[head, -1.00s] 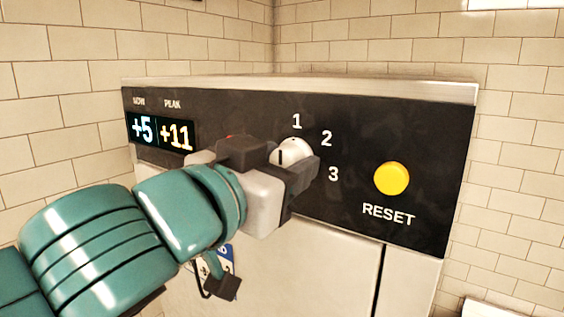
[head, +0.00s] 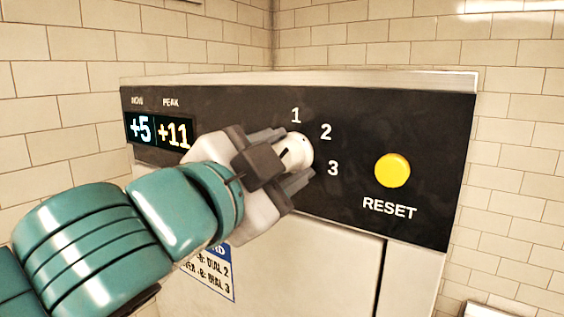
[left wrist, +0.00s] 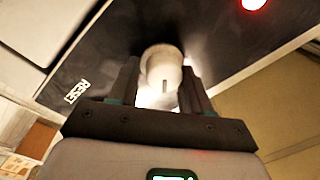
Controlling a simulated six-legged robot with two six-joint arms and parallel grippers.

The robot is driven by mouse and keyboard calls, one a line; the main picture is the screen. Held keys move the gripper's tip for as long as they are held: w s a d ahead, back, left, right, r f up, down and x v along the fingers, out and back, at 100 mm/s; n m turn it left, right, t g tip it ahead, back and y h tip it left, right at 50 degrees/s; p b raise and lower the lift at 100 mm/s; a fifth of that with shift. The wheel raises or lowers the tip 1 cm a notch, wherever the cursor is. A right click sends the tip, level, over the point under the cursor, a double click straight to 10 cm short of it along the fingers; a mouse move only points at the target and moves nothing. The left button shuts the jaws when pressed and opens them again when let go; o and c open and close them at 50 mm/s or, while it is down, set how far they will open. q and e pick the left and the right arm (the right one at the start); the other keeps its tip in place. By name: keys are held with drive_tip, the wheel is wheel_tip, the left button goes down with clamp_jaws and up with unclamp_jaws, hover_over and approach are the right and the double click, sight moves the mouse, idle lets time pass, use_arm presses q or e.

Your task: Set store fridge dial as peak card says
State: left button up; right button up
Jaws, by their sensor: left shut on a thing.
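The white round dial (head: 298,152) is on the fridge's black panel, beside the numbers 1, 2 and 3. My left gripper (head: 292,158) is shut on it, with one finger on each side. The left wrist view also shows the dial (left wrist: 163,64) between the fingers. I cannot tell clearly which number the dial points at. The display (head: 160,131) reads NOW +5 and PEAK +11. The card (head: 217,273) on the fridge front is partly hidden by my arm; lines ending in DIAL 2 and DIAL 3 show. My right gripper is not in view.
A yellow RESET button (head: 392,170) is on the panel, right of the dial. A red light (left wrist: 254,3) shows at the top of the left wrist view. Tiled walls (head: 420,40) stand behind the fridge. The panel between dial and button is clear.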

use_arm(q)
drive_tip(key=m, duration=0.6)
drive_tip(key=shift+a+r+h+p, duration=0.2)
drive_tip(key=shift+r+h+p, duration=0.1)
drive_tip(key=shift+r+p, duration=0.1)
drive_tip(key=m+p, duration=0.1)
drive_tip(key=m, duration=0.5)
drive_tip(key=shift+f+h+p, duration=0.1)
drive_tip(key=shift+h+p, duration=0.25)
drive_tip(key=shift+h, duration=0.05)
drive_tip(key=shift+m, duration=0.4)
drive_tip(key=o, duration=0.8)
drive_tip(key=shift+c, duration=0.2)
drive_tip(key=shift+o, duration=0.8)
drive_tip(key=shift+w+d+f, duration=0.15)
drive_tip(key=shift+f, duration=0.15)
